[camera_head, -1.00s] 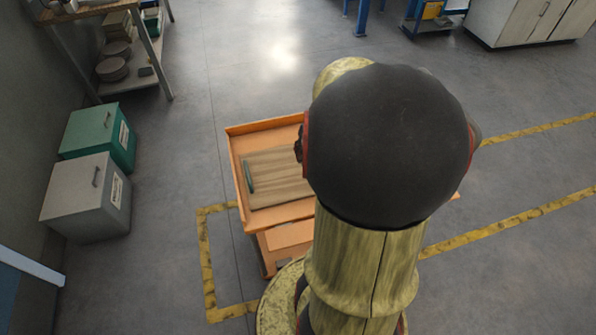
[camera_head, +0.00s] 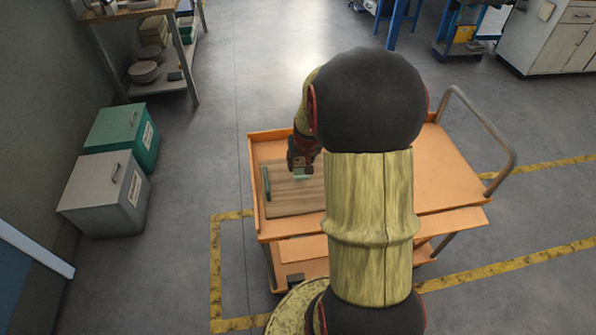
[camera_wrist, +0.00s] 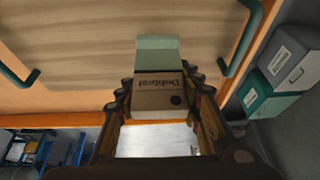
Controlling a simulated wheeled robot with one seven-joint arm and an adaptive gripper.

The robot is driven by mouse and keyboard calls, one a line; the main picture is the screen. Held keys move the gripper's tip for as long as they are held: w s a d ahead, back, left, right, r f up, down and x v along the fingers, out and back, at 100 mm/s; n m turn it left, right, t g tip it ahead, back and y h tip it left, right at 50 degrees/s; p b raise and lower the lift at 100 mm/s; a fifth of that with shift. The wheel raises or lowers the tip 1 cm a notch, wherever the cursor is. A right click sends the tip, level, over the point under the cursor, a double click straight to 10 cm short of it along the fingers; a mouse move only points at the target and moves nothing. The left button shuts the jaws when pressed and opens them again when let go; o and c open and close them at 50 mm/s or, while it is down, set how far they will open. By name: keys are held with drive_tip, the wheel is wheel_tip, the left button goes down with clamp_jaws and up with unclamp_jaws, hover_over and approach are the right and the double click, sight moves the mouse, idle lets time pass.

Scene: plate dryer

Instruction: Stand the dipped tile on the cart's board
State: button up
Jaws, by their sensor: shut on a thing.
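My gripper (camera_wrist: 158,88) is shut on the tile (camera_wrist: 159,83), which is tan with dark lettering and a pale green end. In the wrist view the green end points away from the jaws, over the board. In the head view my gripper (camera_head: 303,160) hangs above the board, and the tile's pale green end (camera_head: 302,175) shows just under it. The board (camera_head: 292,203) is wooden with green handles and lies on the orange cart (camera_head: 450,165). It fills the upper wrist view (camera_wrist: 75,40). I cannot tell whether the tile touches it. My arm hides the board's right part.
A green handle (camera_head: 266,183) rises at the board's left side. The cart has a raised rim and a grey push handle (camera_head: 490,125) at right. Green (camera_head: 124,137) and grey (camera_head: 105,195) bins stand left of the cart. A shelf (camera_head: 130,20) stands behind them.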

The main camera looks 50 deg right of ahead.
sight(298, 169)
drive_tip(key=shift+a+b+x, duration=0.2)
drive_tip(key=shift+b+x, duration=0.2)
drive_tip(key=shift+x, duration=0.6)
drive_tip(key=shift+a+b+x, duration=0.25)
drive_tip(key=shift+b+x, duration=0.15)
drive_tip(key=shift+x, duration=0.6)
drive_tip(key=shift+s+f, duration=0.2)
drive_tip(key=shift+f, duration=0.15)
drive_tip(key=o, duration=1.2)
drive_tip(key=shift+o, duration=0.2)
